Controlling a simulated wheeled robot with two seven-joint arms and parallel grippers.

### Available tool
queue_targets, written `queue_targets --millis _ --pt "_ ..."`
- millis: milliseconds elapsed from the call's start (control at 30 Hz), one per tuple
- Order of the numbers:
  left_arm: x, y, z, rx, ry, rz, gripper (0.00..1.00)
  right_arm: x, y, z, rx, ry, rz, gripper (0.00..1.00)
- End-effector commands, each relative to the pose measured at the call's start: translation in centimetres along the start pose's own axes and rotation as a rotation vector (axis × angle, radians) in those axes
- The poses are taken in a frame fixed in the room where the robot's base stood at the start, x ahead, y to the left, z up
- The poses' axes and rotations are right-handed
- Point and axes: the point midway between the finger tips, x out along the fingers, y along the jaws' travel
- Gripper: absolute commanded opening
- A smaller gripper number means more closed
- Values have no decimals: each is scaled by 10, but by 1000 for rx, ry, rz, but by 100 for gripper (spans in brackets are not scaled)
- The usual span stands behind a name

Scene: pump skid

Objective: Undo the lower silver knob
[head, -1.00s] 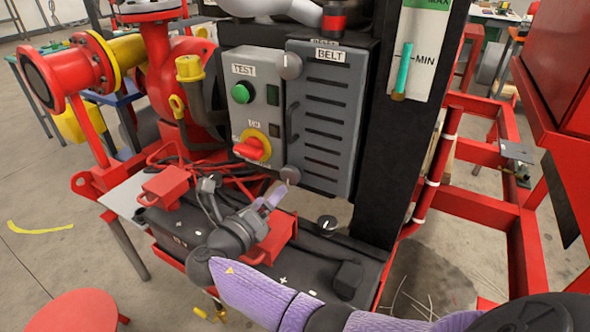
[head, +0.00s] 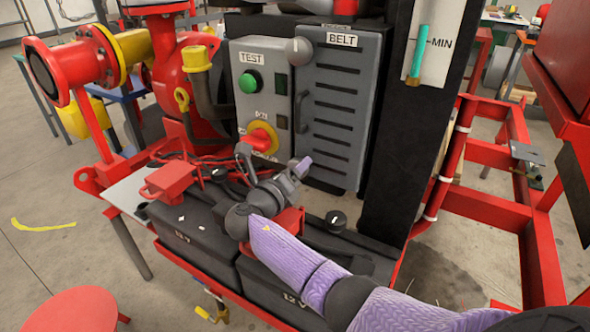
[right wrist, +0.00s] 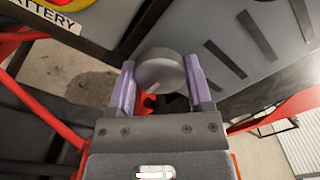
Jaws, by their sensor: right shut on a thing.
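The lower silver knob (right wrist: 160,68) sits between the purple fingers of my right gripper (right wrist: 162,88) in the right wrist view, at the bottom corner of the grey BELT cover (right wrist: 235,40). The fingers are shut on its sides. I cannot tell if it is still seated. In the head view my right gripper (head: 299,167) is at the lower left corner of the BELT cover (head: 334,105) and mostly hides the knob. The upper silver knob (head: 299,50) is at the cover's top left. My left gripper is not in view.
The grey panel (head: 259,85) with a green button (head: 251,82) and a red-and-yellow switch (head: 261,140) is left of the cover. Black batteries (head: 195,235) with a red terminal cover (head: 172,179) and cables lie below. A black post (head: 395,140) stands at right.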

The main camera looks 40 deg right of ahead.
Motion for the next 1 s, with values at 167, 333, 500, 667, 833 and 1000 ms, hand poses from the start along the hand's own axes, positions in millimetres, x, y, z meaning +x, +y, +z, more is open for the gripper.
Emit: queue_targets --millis 167,333,500,667,833,1000 --pt "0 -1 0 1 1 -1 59 0 0 0 0 0 1 6" --pt "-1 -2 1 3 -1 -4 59 0 0 0 14 0 1 6" --pt "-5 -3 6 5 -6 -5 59 0 -1 0 74 0 1 6" --pt "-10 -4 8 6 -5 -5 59 0 -1 1 186 0 0 6" --pt "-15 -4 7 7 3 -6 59 0 -1 0 343 2 0 6" --pt "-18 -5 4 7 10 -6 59 0 -1 0 504 1 0 6"
